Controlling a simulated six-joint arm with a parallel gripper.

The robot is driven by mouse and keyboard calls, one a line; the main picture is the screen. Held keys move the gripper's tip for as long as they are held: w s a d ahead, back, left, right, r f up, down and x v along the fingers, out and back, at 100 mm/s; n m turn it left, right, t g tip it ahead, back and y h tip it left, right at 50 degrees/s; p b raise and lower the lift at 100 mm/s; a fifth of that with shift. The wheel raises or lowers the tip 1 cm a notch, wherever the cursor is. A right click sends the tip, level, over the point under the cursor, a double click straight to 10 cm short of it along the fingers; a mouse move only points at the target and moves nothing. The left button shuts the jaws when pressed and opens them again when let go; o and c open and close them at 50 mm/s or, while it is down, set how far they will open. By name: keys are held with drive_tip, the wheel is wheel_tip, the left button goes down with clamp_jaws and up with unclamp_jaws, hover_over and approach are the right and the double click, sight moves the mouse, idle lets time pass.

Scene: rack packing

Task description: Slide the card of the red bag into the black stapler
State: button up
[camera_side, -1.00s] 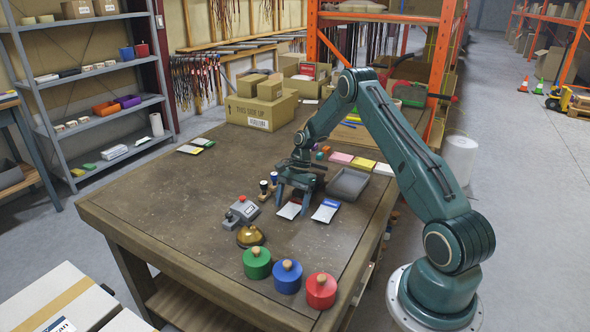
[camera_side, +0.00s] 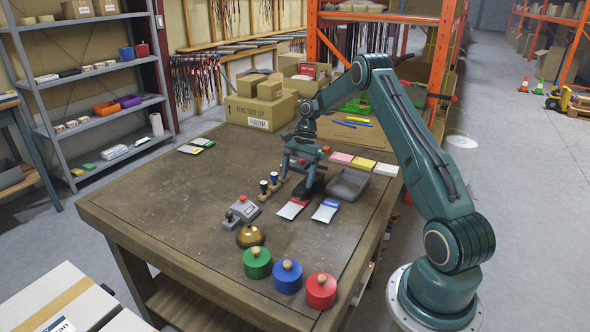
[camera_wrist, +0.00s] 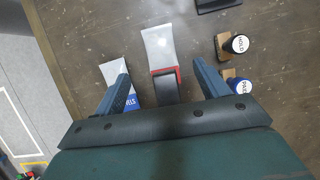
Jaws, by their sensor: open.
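The red bag (camera_side: 292,209) lies flat on the table, its red card end toward the black stapler (camera_side: 313,183). In the wrist view the bag (camera_wrist: 158,45) points away from me. A red rim of its card (camera_wrist: 164,71) shows at the front end of the black stapler (camera_wrist: 167,89), which covers the rest; how deep the card sits is hidden. My gripper (camera_side: 303,162) is open above the stapler. In the wrist view its fingers (camera_wrist: 160,82) stand apart on both sides of the stapler, with nothing held.
A blue-card bag (camera_side: 326,210) lies beside the red one. Two stamps (camera_side: 268,184) stand on the other side. A grey device (camera_side: 241,211), a brass bell (camera_side: 250,236), coloured round pots (camera_side: 288,278) and a grey tray (camera_side: 348,185) are nearby.

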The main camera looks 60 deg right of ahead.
drive_tip(key=shift+v, duration=2.35)
drive_tip(key=s+a+r+n+t+h, duration=0.1)
drive_tip(key=s+a+r+n, duration=0.25)
drive_tip(key=a+r, duration=0.65)
drive_tip(key=s+a+r+n+t+h, duration=0.15)
drive_tip(key=a+r+n, duration=0.35)
drive_tip(key=a+r, duration=0.55)
drive_tip(key=s+a+n+t+h, duration=0.1)
drive_tip(key=s+a+n, duration=0.3)
drive_tip(key=s, duration=0.6)
drive_tip(key=s+a+n+t+h, duration=0.1)
drive_tip(key=s+a+n, duration=0.4)
drive_tip(key=s, duration=0.6)
drive_tip(key=shift+s+a+f+n+t, duration=0.2)
drive_tip(key=shift+a+f+n+t, duration=0.1)
drive_tip(key=shift+n+t, duration=0.15)
